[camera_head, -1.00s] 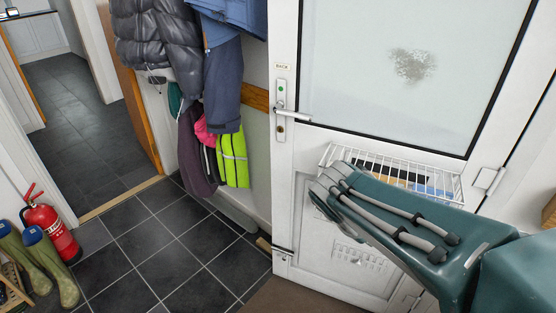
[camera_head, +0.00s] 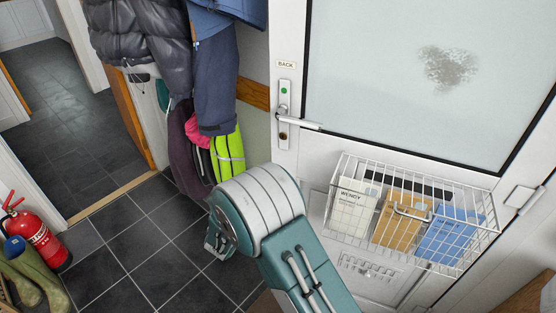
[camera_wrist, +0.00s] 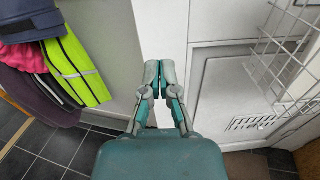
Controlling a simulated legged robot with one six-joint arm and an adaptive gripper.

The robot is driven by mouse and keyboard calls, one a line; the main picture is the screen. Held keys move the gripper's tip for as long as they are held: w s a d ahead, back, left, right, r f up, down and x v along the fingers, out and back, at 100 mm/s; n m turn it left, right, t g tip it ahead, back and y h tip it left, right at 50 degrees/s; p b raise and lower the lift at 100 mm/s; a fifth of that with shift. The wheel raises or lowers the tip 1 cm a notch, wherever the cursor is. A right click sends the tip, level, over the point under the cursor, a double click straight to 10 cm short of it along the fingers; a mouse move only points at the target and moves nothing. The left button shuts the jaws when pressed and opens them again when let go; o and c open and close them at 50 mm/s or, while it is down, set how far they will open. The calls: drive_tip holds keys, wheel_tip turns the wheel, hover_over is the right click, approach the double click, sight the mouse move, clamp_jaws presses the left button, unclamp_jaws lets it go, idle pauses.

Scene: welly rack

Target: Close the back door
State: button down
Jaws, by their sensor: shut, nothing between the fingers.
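The white back door (camera_head: 294,50) has a large frosted pane, a "BACK" label and a silver lever handle (camera_head: 300,122) on its left side. Its hinge (camera_head: 522,198) shows at the right. I cannot tell for sure how far the door stands from its frame. My gripper (camera_wrist: 160,70) is shut and empty in the wrist view, its fingertips together in front of the pale strip at the door's left edge. I cannot tell if they touch it. The lower door panel (camera_wrist: 235,95) is to its right. In the head view my arm hides the door's lower left corner.
A wire basket (camera_head: 494,232) with papers hangs on the door. Coats (camera_head: 215,75) and a yellow-green garment (camera_head: 229,155) hang left of the door. A red fire extinguisher (camera_head: 38,238) and green wellies (camera_head: 38,275) stand at lower left. The dark tiled floor (camera_head: 140,240) between is clear.

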drive_tip(key=a+x, duration=0.1)
drive_tip(key=x, duration=1.2)
drive_tip(key=shift+w+f+n+t+y, duration=0.3)
drive_tip(key=shift+w+f+n+y, duration=0.1)
drive_tip(key=shift+w, duration=0.3)
drive_tip(key=shift+a, duration=0.2)
